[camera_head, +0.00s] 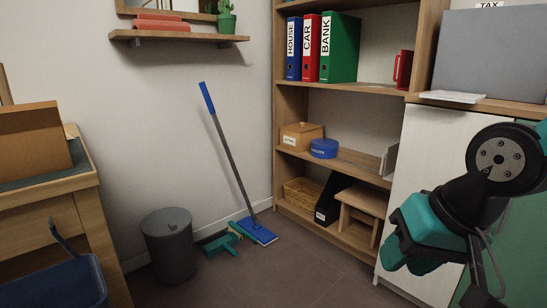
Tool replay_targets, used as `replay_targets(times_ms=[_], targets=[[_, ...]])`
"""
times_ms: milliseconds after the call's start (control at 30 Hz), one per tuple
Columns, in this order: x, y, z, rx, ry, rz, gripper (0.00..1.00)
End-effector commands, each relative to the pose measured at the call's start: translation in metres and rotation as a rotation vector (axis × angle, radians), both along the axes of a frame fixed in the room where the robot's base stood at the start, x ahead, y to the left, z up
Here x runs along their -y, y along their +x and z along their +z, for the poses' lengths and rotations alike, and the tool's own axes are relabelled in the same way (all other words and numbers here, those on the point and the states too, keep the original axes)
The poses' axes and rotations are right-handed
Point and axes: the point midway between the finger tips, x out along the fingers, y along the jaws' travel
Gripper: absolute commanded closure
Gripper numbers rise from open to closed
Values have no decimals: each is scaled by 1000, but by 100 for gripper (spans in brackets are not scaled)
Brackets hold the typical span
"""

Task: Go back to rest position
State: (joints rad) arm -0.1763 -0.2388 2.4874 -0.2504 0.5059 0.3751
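My arm, black and teal, reaches in at the right edge, in front of the white cabinet door (415,165). My gripper (408,258) appears to be the teal and black end at the lower right, hanging in the air in front of the cabinet. Its fingers are seen from an angle where their opening does not show. I see no object in it.
A wooden shelf (357,87) with binders, boxes and a blue tin stands behind the arm. A grey bin (169,246), a blue mop (232,162) and a green dustpan (222,243) are by the wall. A desk (50,215) is at left. The middle floor is clear.

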Motion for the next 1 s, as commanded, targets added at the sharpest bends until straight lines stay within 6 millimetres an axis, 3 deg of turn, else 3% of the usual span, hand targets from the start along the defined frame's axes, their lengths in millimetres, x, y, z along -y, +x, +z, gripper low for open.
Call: replay_targets(times_ms=[33, 100, 167, 200, 367, 1000], targets=[[-16, -29, 14, -36, -13, 192, 65], [-33, -71, 23, -79, -26, 485, 65], [-42, -105, 34, -105, -28, 721, 65], [-41, -97, 56, -99, -29, 684, 65], [-41, -95, 111, -99, -29, 673, 65], [-40, -94, 355, -98, -29, 667, 65]])
